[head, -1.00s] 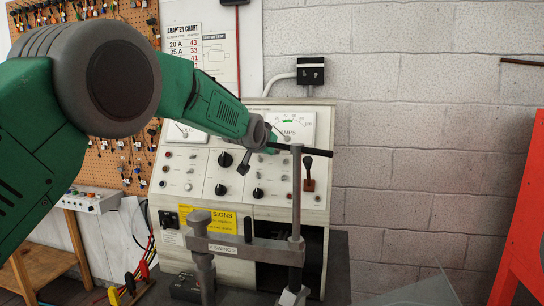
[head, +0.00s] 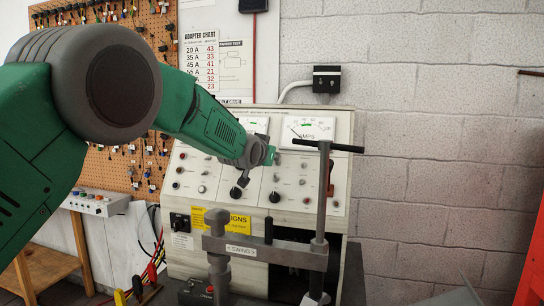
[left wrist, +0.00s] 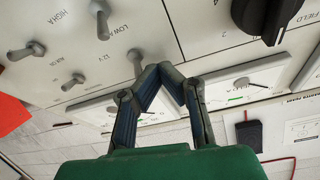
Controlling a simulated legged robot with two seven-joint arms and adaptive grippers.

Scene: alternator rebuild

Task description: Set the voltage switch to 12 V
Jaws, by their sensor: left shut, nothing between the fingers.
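The test bench panel (head: 335,165) stands against the wall with its meters, toggles and knobs. My left gripper (head: 272,155) is in front of the panel, below and left of the AMPS meter (head: 308,130). In the left wrist view the left gripper (left wrist: 166,68) is shut and empty, its fingertips together close to the panel. A metal toggle (left wrist: 136,62) is just left of the fingertips, near a "12 V" label (left wrist: 104,60); I cannot tell whether they touch. Another toggle (left wrist: 73,82) is farther left. My right gripper is not in view.
In the left wrist view, toggles (left wrist: 26,50) and (left wrist: 102,20) near the "HIGH A" and "LOW A" labels and a black knob (left wrist: 268,15) flank the gripper. A grey clamp frame with a SWING bar (head: 265,252) stands before the panel. A pegboard (head: 115,165) hangs at left.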

